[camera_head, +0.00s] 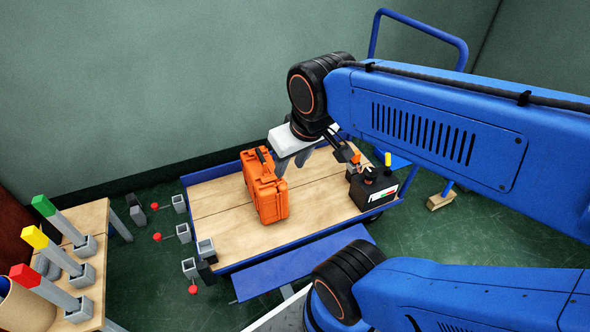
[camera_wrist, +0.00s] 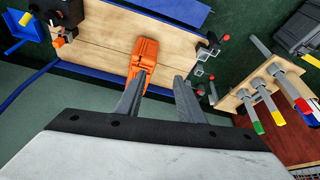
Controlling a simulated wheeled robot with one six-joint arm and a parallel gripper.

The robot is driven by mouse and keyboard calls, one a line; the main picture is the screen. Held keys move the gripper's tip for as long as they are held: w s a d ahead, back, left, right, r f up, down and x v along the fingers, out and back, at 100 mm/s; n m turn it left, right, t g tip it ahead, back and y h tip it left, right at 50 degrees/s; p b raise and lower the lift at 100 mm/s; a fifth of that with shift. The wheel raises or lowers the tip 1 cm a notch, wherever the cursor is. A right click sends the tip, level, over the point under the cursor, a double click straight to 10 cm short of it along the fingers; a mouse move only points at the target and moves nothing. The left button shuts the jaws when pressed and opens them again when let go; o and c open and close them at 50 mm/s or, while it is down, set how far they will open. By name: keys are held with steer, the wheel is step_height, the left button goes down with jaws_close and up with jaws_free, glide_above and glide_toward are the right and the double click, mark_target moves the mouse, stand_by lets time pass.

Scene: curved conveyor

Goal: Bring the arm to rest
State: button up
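My gripper (camera_head: 291,164) hangs above the wooden cart deck, just right of the top of an orange case (camera_head: 267,194). Its two grey fingers are spread, with nothing between them. In the wrist view my gripper (camera_wrist: 160,78) also shows apart and empty. The orange case (camera_wrist: 145,54) stands on the deck beyond the fingers, and the left finger covers part of it. I cannot tell whether the fingers touch the case. My blue arm reaches in from the right.
The cart deck (camera_head: 215,206) has a blue frame and handle (camera_head: 463,50). A black box (camera_head: 374,192) sits at its right end. Grey clamps with red knobs (camera_head: 184,234) line its left end. A wooden stand (camera_head: 94,215) holds green, yellow and red-topped posts. A wall is behind.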

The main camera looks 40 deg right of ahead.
steer(key=shift+s+a+f, duration=0.15)
steer(key=shift+s+a, duration=0.05)
steer(key=shift+s, duration=0.9)
steer(key=shift+c, duration=0.7)
